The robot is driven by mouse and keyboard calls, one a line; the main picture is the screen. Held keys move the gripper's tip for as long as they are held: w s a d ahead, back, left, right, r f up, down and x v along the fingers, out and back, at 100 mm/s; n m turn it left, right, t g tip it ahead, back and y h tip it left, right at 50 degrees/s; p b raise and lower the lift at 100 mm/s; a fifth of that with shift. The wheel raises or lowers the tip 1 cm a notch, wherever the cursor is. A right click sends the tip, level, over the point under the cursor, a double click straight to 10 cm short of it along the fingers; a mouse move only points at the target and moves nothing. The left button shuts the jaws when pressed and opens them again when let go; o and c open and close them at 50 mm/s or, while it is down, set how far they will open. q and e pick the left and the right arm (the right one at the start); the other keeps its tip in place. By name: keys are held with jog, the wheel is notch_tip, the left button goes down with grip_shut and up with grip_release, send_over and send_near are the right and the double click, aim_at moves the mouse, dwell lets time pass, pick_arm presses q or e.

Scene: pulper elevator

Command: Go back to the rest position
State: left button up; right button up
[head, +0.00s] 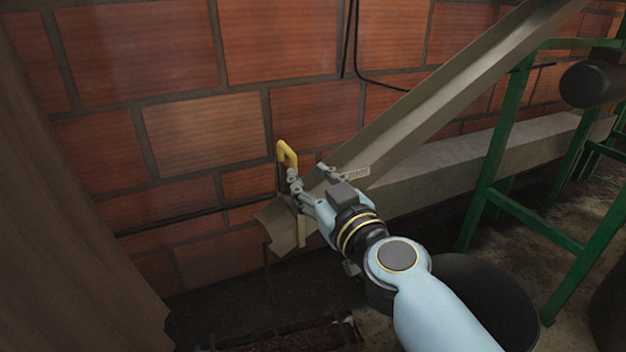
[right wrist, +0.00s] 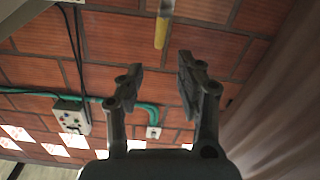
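My right gripper (head: 308,171) is at the lower end of a slanted metal chute (head: 430,105) in the head view. A yellow handle (head: 288,153) shows just beyond its fingertips. In the right wrist view the two fingers (right wrist: 159,68) stand apart with nothing between them. A yellow bar (right wrist: 162,28) hangs beyond the gap, apart from the fingers. The gripper covers part of the chute's lower end. My left gripper is in neither view.
A brick wall (head: 205,135) stands close behind the chute. A green metal frame (head: 490,185) is at the right. A brown surface (head: 60,230) fills the left side. A control box (right wrist: 70,116) with buttons is on the wall in the right wrist view.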

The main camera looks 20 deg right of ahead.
jog(key=shift+s, duration=0.1)
dwell(0.4)
